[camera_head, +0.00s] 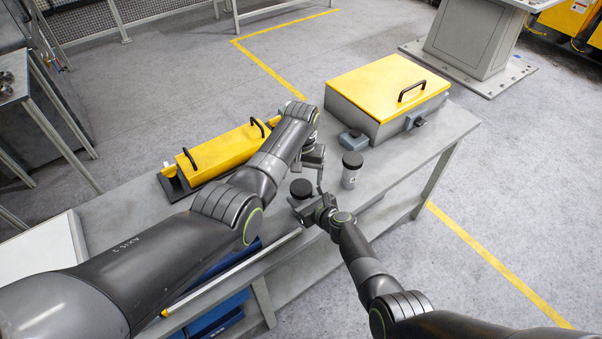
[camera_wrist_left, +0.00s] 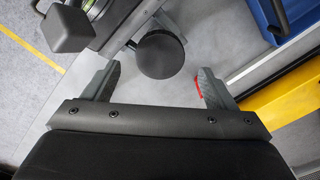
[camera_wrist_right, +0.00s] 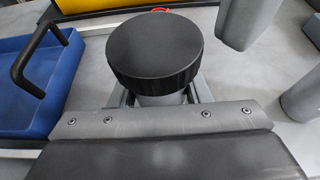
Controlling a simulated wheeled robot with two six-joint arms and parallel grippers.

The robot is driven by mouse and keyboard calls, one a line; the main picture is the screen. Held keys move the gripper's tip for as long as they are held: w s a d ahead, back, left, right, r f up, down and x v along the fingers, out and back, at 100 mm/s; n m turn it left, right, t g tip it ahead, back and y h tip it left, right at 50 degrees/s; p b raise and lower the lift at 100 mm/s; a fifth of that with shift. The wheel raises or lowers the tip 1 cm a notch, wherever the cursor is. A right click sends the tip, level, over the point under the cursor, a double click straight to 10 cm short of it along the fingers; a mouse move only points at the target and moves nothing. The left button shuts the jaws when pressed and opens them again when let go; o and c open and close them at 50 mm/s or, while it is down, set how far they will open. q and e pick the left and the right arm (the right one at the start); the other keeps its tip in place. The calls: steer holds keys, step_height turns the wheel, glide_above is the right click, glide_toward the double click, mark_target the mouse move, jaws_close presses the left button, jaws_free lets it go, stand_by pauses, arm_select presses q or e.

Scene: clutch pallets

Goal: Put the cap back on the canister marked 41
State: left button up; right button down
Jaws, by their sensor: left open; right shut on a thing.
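A canister with a round black cap (camera_head: 300,188) on top stands near the table's front edge. In the right wrist view, the cap (camera_wrist_right: 155,45) sits above a pale grey canister body (camera_wrist_right: 160,99). My right gripper (camera_head: 308,207) is shut on that body below the cap. My left gripper (camera_head: 318,172) is open and empty, close to the cap. In the left wrist view, the cap (camera_wrist_left: 160,55) shows beyond and between its spread fingers. A second, pale canister with a dark top (camera_head: 350,178) stands to the right. I cannot read a 41 on either.
A grey case with a yellow lid (camera_head: 390,85) stands at the table's far right. A long yellow box with black handles (camera_head: 220,153) lies behind my left arm. Blue trays (camera_head: 218,310) are below the tabletop. The grey tabletop (camera_head: 410,160) is bare at right.

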mark_target(301, 187)
arm_select(q)
steer(key=shift+c, duration=0.4)
step_height(301, 187, up, 3)
steer(key=n, duration=0.5)
steer(key=shift+r, duration=0.2)
step_height(301, 187, down, 5)
steer(key=shift+f, duration=0.2)
steer(key=shift+w+f, duration=0.1)
steer(key=shift+f, duration=1.1)
steer(key=shift+f, duration=0.1)
steer(key=shift+c, duration=0.2)
